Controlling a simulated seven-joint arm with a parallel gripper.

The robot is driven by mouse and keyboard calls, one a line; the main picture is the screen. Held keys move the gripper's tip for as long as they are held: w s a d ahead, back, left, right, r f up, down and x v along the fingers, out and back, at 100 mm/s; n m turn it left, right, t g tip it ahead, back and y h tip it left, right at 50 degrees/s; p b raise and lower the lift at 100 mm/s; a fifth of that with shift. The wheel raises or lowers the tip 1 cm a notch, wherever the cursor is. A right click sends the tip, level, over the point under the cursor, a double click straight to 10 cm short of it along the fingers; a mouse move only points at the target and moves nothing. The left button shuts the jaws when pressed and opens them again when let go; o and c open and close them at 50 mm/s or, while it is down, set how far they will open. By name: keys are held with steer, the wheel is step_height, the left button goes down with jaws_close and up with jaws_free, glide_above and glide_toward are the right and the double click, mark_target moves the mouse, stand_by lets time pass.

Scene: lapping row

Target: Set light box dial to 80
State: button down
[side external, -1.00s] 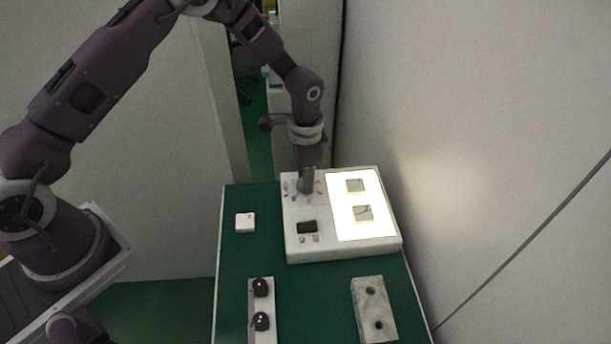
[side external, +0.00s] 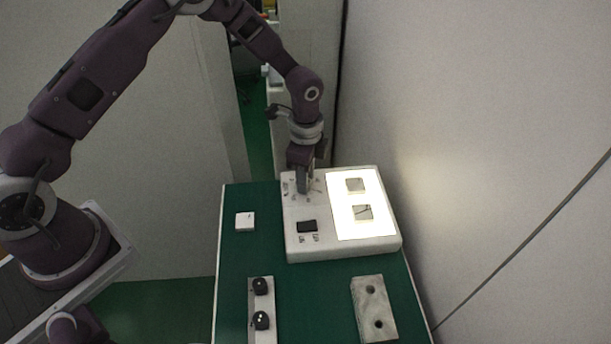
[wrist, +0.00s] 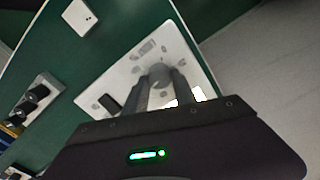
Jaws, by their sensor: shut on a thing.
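The light box (side external: 345,249) is a pale slab on the green table, with a control panel on its left and a bright lit screen (side external: 347,200) on its right. My gripper (side external: 304,186) points down at the upper part of the panel. In the wrist view its two fingers (wrist: 161,86) are shut on a round grey dial (wrist: 160,73). Marks ring the dial, but the numbers and its pointer are too small or hidden to read. In the side view the gripper covers the dial.
Two small square pieces (side external: 355,185) lie on the lit screen. A black rocker switch (side external: 307,226) sits below the dial. A white block (side external: 244,222), a strip with two black knobs (side external: 262,300) and a grey plate with two holes (side external: 374,308) lie nearby. A wall stands at right.

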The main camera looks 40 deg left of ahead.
stand_by(0.3)
steer(key=c, duration=1)
jaws_free()
step_height(320, 180, up, 7)
steer(key=shift+r, duration=0.1)
steer(key=shift+r, duration=0.1)
steer(key=s+a+r+n+t+y, duration=0.1)
steer(key=s+a+r+n+t, duration=0.15)
steer(key=s+r, duration=0.6)
steer(key=s+a+r+n+t, duration=0.1)
steer(key=s+a+r+n, duration=0.25)
steer(key=r, duration=0.95)
steer(key=s+n, duration=0.2)
steer(key=s, duration=0.3)
steer(key=s+r+n+t, duration=0.1)
steer(key=s+n, duration=0.2)
steer(key=s, duration=0.3)
steer(key=s+r+n+t+h, duration=0.1)
steer(key=s+n, duration=0.1)
steer(key=s, duration=0.4)
steer(key=shift+a+n, duration=0.1)
steer(key=shift+n, duration=0.2)
